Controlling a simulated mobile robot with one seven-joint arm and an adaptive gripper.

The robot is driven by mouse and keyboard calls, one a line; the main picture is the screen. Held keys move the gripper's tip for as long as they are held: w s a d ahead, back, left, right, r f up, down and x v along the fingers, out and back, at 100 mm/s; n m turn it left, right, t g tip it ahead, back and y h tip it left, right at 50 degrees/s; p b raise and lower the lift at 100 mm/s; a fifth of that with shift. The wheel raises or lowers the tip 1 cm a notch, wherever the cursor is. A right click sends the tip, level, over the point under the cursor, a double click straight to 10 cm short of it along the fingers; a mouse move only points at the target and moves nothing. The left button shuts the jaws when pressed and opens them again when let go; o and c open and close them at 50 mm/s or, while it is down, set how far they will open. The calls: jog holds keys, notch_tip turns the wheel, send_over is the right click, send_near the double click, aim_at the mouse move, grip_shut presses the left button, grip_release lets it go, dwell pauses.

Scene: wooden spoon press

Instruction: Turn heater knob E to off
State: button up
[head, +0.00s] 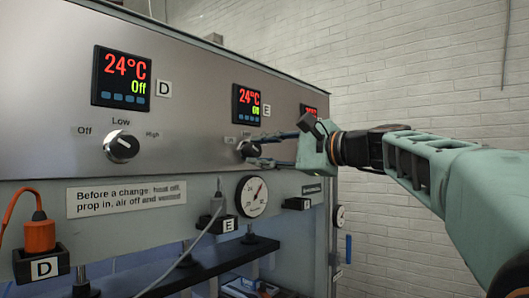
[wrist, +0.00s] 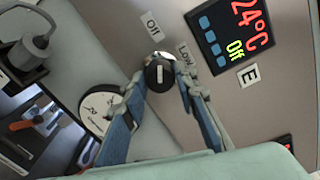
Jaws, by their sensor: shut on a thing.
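Heater knob E (head: 247,149) is a small dark knob on the steel panel, partly hidden by my gripper in the head view. In the wrist view, knob E (wrist: 158,74) sits between my fingertips, and its white mark points roughly toward the "Off" label (wrist: 152,25). The "Low" label (wrist: 184,55) is to its right. My gripper (wrist: 160,84) is shut on the knob, one finger on each side. Display E (wrist: 230,33) reads 24°C and Off in the wrist view; the lower line of display E (head: 246,104) is hard to read in the head view.
Knob D (head: 121,146) and display D (head: 121,77), reading 24°C and Off, are at the left. A gauge (head: 252,196) and the plug labelled E (head: 217,206) are below knob E. A third display (head: 310,112) is partly hidden to the right. A brick wall (head: 400,50) stands behind.

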jog(key=o, duration=1.2)
jog(key=shift+c, duration=0.2)
jog(key=v, duration=1.2)
